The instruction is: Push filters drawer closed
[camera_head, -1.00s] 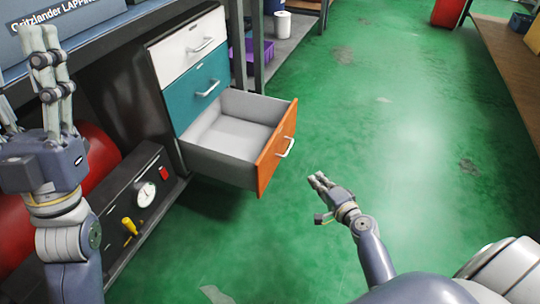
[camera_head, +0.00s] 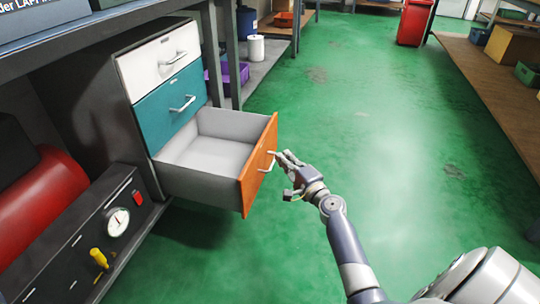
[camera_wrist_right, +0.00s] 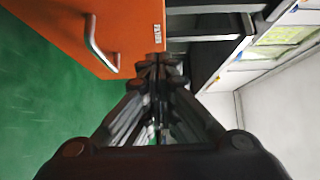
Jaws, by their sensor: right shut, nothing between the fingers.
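The bottom drawer has an orange front (camera_head: 260,165) with a metal handle (camera_head: 268,160). It is pulled well out of the cabinet and its grey inside (camera_head: 207,155) is empty. My right gripper (camera_head: 281,154) is shut and empty, at the orange front beside the handle. In the right wrist view the orange front (camera_wrist_right: 75,25) fills the upper left, with its handle (camera_wrist_right: 98,45). The shut fingers (camera_wrist_right: 157,68) point at the front's edge near a small label; whether they touch it cannot be told. My left gripper is not in view.
A white drawer (camera_head: 160,57) and a teal drawer (camera_head: 172,106) above are shut. A red tank (camera_head: 40,215) and a gauge panel (camera_head: 117,222) stand left of the open drawer. The green floor (camera_head: 390,150) to the right is clear.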

